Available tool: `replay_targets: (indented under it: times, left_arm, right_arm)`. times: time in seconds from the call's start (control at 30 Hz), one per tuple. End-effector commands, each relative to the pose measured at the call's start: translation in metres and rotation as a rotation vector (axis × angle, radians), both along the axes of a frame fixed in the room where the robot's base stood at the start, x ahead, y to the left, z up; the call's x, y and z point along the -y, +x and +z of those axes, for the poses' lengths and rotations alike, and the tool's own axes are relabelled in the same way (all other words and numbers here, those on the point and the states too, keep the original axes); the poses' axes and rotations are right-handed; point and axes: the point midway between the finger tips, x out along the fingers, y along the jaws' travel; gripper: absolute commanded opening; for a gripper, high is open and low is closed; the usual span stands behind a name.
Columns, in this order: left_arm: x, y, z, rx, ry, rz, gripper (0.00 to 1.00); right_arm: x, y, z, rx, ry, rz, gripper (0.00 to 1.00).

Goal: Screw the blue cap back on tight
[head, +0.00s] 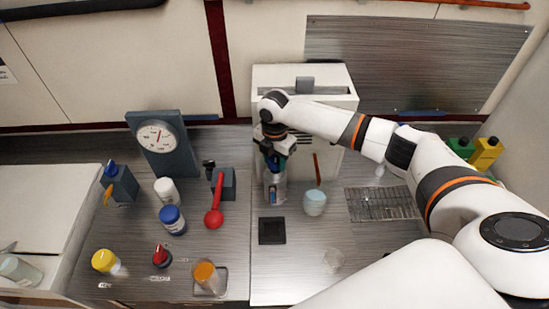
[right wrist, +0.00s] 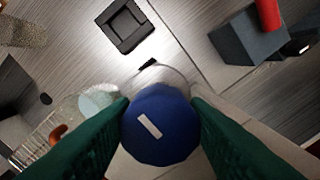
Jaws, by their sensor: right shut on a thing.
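The blue cap (right wrist: 160,128), with a pale stripe on its top, sits between the green fingers of my right gripper (right wrist: 162,108), which is shut on it. A clear bottle (right wrist: 168,75) shows just beyond the cap in the right wrist view. In the head view my right gripper (head: 273,160) points down over the clear bottle (head: 275,192), which stands upright on the counter. The cap is at the bottle's top; I cannot tell whether it is seated or how tight it is. My left gripper is not in view.
A black square pad (head: 272,231) lies in front of the bottle. A pale blue cup (head: 315,201) and a wire rack (head: 382,204) are to the right. A white appliance (head: 302,80) stands behind. A red-handled lever (head: 214,216) and a blue-lidded jar (head: 172,219) are left.

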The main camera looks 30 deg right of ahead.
Motion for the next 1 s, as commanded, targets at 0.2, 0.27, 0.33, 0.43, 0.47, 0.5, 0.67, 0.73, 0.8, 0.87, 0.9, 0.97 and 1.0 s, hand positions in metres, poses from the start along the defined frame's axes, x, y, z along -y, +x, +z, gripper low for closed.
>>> replay_targets:
  times: [0.2, 0.27, 0.33, 0.43, 0.47, 0.5, 0.67, 0.73, 0.8, 0.87, 0.9, 0.97, 1.0]
  left_arm:
    - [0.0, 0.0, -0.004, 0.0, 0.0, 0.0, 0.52]
    - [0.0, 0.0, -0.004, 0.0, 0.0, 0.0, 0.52]
    - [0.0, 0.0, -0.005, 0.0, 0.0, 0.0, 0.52]
    - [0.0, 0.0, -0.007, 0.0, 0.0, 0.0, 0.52]
    - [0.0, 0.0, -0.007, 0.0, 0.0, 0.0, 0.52]
    - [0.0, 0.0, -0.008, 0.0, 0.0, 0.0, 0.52]
    - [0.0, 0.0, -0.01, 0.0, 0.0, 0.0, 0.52]
    - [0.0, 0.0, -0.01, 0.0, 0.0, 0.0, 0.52]
    - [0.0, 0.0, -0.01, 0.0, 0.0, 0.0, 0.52]
    - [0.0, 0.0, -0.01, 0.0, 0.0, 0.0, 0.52]
    - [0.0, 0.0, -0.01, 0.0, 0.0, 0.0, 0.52]
    - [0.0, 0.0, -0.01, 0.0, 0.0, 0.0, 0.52]
    - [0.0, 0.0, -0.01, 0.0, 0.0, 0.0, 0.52]
  right_arm:
    - [0.0, 0.0, -0.006, 0.001, 0.0, 0.0, 0.2]
    - [0.0, 0.0, -0.008, 0.001, 0.0, 0.0, 0.2]
    - [0.0, 0.0, -0.01, 0.001, 0.0, 0.0, 0.2]
    - [0.0, 0.0, -0.012, 0.001, 0.0, 0.0, 0.2]
    - [0.0, 0.0, -0.013, 0.0, 0.0, 0.0, 0.2]
    - [0.0, 0.0, -0.014, 0.0, 0.0, 0.0, 0.2]
    - [0.0, 0.0, -0.018, 0.0, 0.0, 0.0, 0.2]
    - [0.0, 0.0, -0.02, 0.0, 0.0, 0.0, 0.2]
    - [0.0, 0.0, -0.019, 0.0, 0.0, 0.0, 0.48]
    - [0.0, 0.0, -0.019, 0.0, 0.0, 0.0, 0.58]
    - [0.0, 0.0, -0.019, 0.0, 0.0, 0.0, 0.65]
    - [0.0, 0.0, -0.019, 0.0, 0.0, 0.0, 0.67]
    - [0.0, 0.0, -0.019, 0.0, 0.0, 0.0, 0.67]
